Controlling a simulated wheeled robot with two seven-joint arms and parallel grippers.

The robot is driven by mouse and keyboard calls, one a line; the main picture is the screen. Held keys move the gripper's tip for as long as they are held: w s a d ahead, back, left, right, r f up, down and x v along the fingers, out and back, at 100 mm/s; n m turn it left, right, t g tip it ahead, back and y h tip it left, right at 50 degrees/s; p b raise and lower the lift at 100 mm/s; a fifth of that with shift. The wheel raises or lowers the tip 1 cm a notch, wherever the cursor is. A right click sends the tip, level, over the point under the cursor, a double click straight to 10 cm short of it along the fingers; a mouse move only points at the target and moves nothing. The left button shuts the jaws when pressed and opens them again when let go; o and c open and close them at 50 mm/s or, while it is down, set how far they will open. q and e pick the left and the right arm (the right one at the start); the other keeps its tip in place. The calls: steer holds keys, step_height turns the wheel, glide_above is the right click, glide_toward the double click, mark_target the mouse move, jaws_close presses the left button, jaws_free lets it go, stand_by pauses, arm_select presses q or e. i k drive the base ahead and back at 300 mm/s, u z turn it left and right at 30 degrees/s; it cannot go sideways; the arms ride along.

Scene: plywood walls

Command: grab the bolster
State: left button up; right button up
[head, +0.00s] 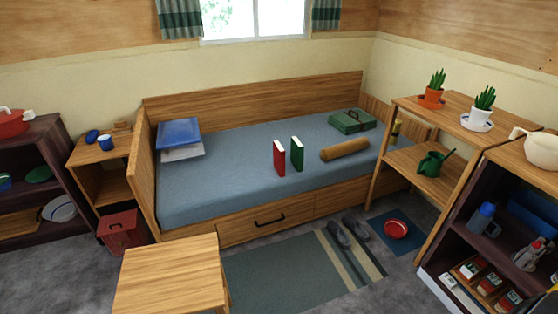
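The bolster (344,149) is a brown-tan cylinder lying on its side on the blue-grey mattress (235,177) of the wooden bed. It lies near the bed's front edge, right of the middle, tilted slightly up to the right in the head view. It looks fully visible, with nothing on top of it. Neither of my grippers shows in the head view.
A red book (279,158) and a green book (297,153) stand upright left of the bolster. A green case (352,121) lies behind it. A wooden shelf (421,161) with plants stands right of the bed. A small wooden table (172,275), rug (290,268) and slippers (340,235) are in front.

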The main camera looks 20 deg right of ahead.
mark_target(330, 152)
steer(key=z, duration=1.5)
steer(key=i, duration=0.5)
steer(key=z, duration=0.65)
steer(key=i, duration=1.2)
steer(key=z, duration=0.05)
